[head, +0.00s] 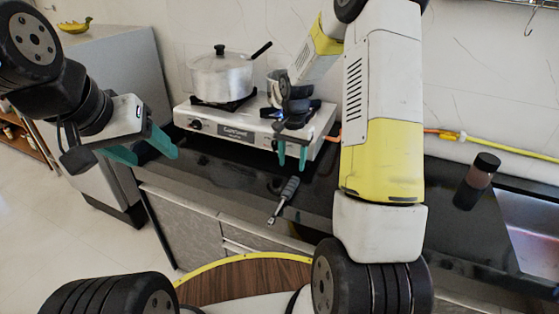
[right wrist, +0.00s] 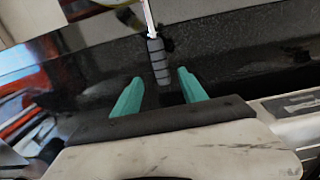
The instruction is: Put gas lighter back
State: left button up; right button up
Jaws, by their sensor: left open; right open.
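The gas lighter (head: 288,191), with a dark grey ribbed handle and a thin metal tip, lies on the black counter (head: 318,196) near its front edge, tip toward me. My right gripper (head: 292,165) is open and points down just behind the handle's end. In the right wrist view, the lighter's handle (right wrist: 158,62) shows ahead of and roughly between the two open green fingers (right wrist: 157,85), with no visible grip on it. My left gripper (head: 150,152) is open and empty, off to the left in front of the grey cabinet.
A white stove (head: 240,132) with a lidded pot (head: 222,76) stands behind the lighter, close to my right gripper. A second, smaller pot is partly hidden by my right arm. A dark-capped jar (head: 477,180) stands at right near the sink (head: 533,225). A yellow hose (head: 500,147) runs along the wall.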

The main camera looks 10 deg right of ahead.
jog(key=s+r+n+t, duration=0.2)
jog(key=s+r, duration=0.3)
jog(key=r, duration=0.4)
jog(key=s+r+n+t, duration=0.1)
jog(key=s+r, duration=0.5)
jog(key=r, duration=0.4)
jog(key=s+a+r+n+t+y, duration=0.1)
jog(key=s+r+n, duration=0.1)
jog(key=s, duration=0.4)
jog(key=s+a+r+n+t+y, duration=0.1)
jog(key=s+r+n+t, duration=0.1)
jog(key=s, duration=0.5)
jog(key=shift+s+a+r, duration=0.15)
jog(key=shift+r, duration=0.25)
